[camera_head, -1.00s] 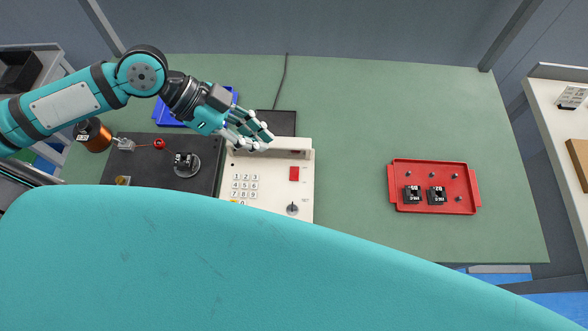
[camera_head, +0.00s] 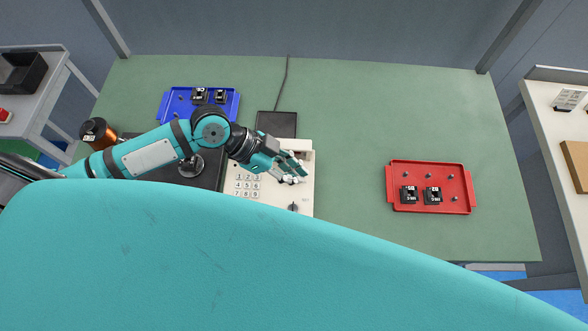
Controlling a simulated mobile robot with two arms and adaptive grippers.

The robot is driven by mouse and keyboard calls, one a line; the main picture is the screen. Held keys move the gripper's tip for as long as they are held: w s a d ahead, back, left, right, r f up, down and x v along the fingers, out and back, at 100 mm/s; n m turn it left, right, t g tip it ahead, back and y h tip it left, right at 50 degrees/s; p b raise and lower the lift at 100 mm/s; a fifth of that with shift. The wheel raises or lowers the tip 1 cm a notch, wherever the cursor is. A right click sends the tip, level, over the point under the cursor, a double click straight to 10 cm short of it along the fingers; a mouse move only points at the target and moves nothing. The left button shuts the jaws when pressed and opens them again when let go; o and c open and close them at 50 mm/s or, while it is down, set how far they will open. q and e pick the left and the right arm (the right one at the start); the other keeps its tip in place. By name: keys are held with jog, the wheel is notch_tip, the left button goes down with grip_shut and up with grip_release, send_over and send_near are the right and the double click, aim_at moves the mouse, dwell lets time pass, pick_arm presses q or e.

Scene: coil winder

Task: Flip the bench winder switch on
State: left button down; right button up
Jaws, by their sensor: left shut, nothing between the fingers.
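The bench winder's cream control panel (camera_head: 302,203) stands at the middle of the green table. It has a number keypad (camera_head: 246,186) on its left part and a dark knob (camera_head: 293,207) near its lower edge. My left gripper (camera_head: 290,177) is shut and empty, over the panel's upper right part. It hides the red switch there, so I cannot see its position or whether the fingers touch it. The winder's dark base (camera_head: 209,181) lies left of the panel, partly behind my left arm. My right gripper is not in view.
A blue tray (camera_head: 175,107) with black parts lies behind my left arm. A red tray (camera_head: 410,168) with two black parts lies to the right. A copper wire spool (camera_head: 97,131) stands at the left. The table (camera_head: 350,110) between panel and red tray is clear.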

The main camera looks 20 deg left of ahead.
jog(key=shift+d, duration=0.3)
pick_arm(q)
jog(key=shift+s+f+t, duration=0.1)
jog(key=shift+f+t, duration=0.2)
jog(key=shift+f, duration=0.15)
jog(key=shift+s+d+r, duration=0.1)
jog(key=shift+r, duration=0.05)
jog(key=shift+w+a+r, duration=0.15)
jog(key=shift+w, duration=0.25)
jog(key=shift+w+a+r, duration=0.1)
jog(key=shift+w+r, duration=0.05)
jog(key=shift+w, duration=0.25)
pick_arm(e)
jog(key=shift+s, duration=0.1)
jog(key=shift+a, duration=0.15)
pick_arm(q)
jog(key=r+p, duration=0.5)
jog(key=shift+s+d, duration=0.1)
jog(key=shift+s, duration=0.15)
jog(key=shift+s+a+b, duration=0.35)
jog(key=shift+a+b, duration=0.5)
jog(key=s+b+v, duration=0.1)
jog(key=v, duration=0.6)
jog(key=shift+r, duration=0.5)
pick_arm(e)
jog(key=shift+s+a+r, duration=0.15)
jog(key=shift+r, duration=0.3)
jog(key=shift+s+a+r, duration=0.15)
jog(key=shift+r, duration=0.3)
